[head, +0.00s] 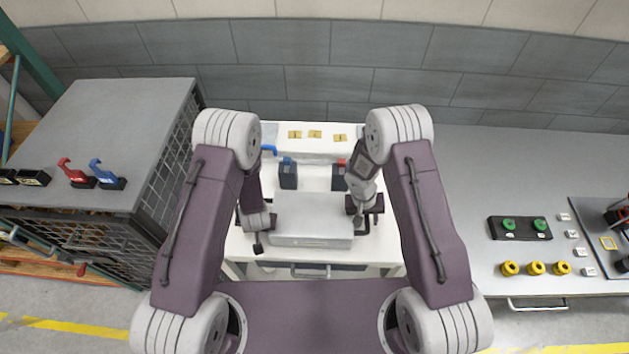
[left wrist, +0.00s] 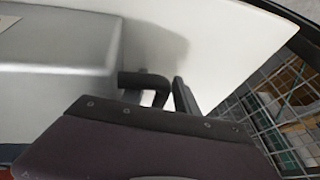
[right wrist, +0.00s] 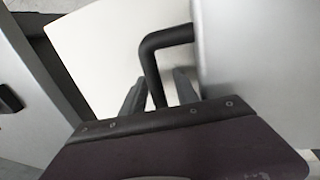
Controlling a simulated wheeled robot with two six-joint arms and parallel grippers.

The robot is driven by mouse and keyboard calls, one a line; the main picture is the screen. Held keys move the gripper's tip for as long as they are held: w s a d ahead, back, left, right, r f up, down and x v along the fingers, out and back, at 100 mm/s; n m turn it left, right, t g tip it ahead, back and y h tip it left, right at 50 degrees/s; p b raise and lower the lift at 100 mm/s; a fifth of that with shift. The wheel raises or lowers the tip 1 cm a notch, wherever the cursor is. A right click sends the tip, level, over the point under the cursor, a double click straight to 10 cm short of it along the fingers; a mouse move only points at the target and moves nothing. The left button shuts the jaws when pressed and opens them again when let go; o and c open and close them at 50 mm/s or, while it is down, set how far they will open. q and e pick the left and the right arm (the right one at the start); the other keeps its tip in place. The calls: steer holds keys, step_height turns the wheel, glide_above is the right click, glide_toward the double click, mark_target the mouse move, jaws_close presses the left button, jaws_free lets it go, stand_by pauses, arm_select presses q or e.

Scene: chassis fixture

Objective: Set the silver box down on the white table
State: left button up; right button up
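The silver box (head: 312,215) is at the middle of the white table (head: 385,255) in the head view, level and between my two grippers. It looks to rest on the table, though its underside is hidden. Its black handles show in the left wrist view (left wrist: 146,80) and the right wrist view (right wrist: 152,62). My right gripper (right wrist: 160,85) has its fingers on both sides of its handle, with a gap showing at one finger. My left gripper (left wrist: 160,92) is at the other handle, one finger clearly apart from it; its other finger is mostly hidden.
Yellow pieces (head: 315,134) lie at the table's back. A grey mesh-sided cabinet (head: 120,115) stands left, and a grey bench (head: 480,180) with small parts stands right.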

arm_select(q)
steer(key=shift+s, duration=0.1)
arm_select(e)
steer(key=shift+s, duration=0.1)
arm_select(q)
steer(key=v, duration=1.2)
arm_select(e)
steer(key=v, duration=1.2)
arm_select(q)
steer(key=shift+d, duration=0.1)
